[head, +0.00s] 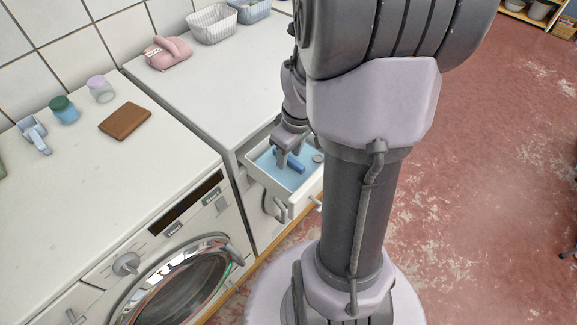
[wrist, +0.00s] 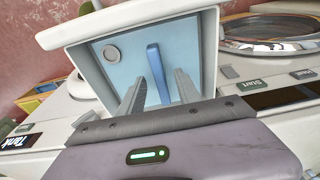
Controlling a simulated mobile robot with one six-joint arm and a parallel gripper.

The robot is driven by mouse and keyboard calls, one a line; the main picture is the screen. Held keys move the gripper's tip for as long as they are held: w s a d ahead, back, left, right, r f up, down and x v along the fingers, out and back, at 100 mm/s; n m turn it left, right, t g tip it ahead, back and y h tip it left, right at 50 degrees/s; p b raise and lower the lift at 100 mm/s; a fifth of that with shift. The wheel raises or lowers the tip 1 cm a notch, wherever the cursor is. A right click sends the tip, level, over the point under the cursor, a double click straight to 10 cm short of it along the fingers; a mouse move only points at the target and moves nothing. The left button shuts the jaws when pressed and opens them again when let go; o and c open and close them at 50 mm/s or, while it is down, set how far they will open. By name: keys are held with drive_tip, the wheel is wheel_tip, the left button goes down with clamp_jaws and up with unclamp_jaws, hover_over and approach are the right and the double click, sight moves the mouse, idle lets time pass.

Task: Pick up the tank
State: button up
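The tank is a light-blue box (wrist: 122,72) sitting inside a white pulled-out drawer. A raised darker blue bar-like handle (wrist: 157,65) and a round grey cap (wrist: 111,53) are on its top. In the head view the tank (head: 265,163) shows partly, behind my gripper. My gripper (wrist: 160,76) is open and empty, pointing down over the tank. In the wrist view the handle lies between its two fingers, with a gap on each side. I cannot tell how far the fingertips reach down beside it. In the head view my gripper (head: 288,158) is at the handle (head: 297,166).
The drawer (head: 270,199) juts from the right white machine, its walls close around the tank. A "Tank" label (wrist: 18,142) shows beside it. A washer (head: 165,290) stands left.

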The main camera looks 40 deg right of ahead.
drive_tip(key=shift+f, duration=0.1)
clamp_jaws()
idle(1.3)
